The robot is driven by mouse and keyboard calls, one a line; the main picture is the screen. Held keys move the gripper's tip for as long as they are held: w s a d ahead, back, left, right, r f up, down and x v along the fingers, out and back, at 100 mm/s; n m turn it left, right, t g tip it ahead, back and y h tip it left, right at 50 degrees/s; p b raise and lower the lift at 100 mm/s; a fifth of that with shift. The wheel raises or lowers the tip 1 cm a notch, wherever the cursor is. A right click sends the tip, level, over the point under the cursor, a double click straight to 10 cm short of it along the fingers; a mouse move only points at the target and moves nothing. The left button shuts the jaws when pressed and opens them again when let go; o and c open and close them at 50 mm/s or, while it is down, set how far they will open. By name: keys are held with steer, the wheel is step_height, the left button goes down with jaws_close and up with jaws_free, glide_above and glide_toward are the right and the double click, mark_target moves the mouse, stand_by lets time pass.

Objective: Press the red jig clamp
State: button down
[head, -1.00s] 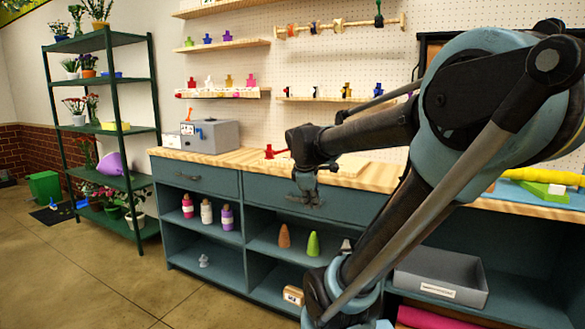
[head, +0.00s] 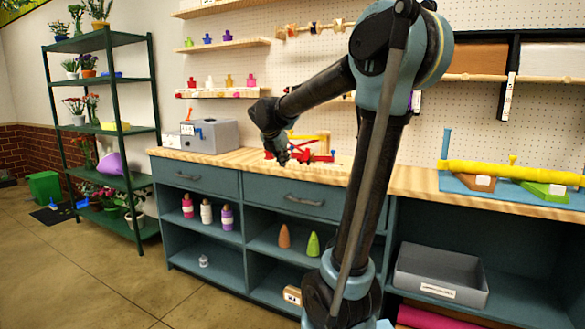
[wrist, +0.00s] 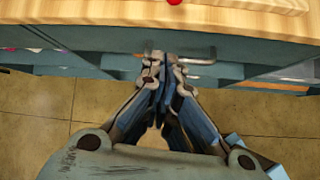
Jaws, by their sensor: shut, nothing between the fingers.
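The red jig clamp (head: 318,157) stands on the wooden bench top, with a yellow bar behind it. My arm and gripper cover part of its left side in the head view. My gripper (head: 284,160) points down in front of the clamp's left part, shut and empty. In the wrist view my gripper's fingertips (wrist: 165,62) are together over the front of the bench, short of the top's edge. A small red knob (wrist: 174,2), cut off by the top border, lies ahead of them on the wood. I cannot tell whether it belongs to the clamp.
The bench top's front edge (wrist: 240,24) and a drawer handle (head: 303,200) are close to my gripper. A grey box machine (head: 212,134) stands left on the bench. A blue board with a yellow roll (head: 500,171) lies to the right.

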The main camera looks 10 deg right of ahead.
steer(key=x, duration=1)
steer(key=shift+w+d+r, duration=0.25)
steer(key=shift+d+r, duration=0.2)
steer(key=shift+r, duration=0.4)
steer(key=shift+w+d+r, duration=0.3)
steer(key=shift+d+r, duration=0.2)
steer(key=shift+r, duration=0.3)
steer(key=shift+a, duration=0.15)
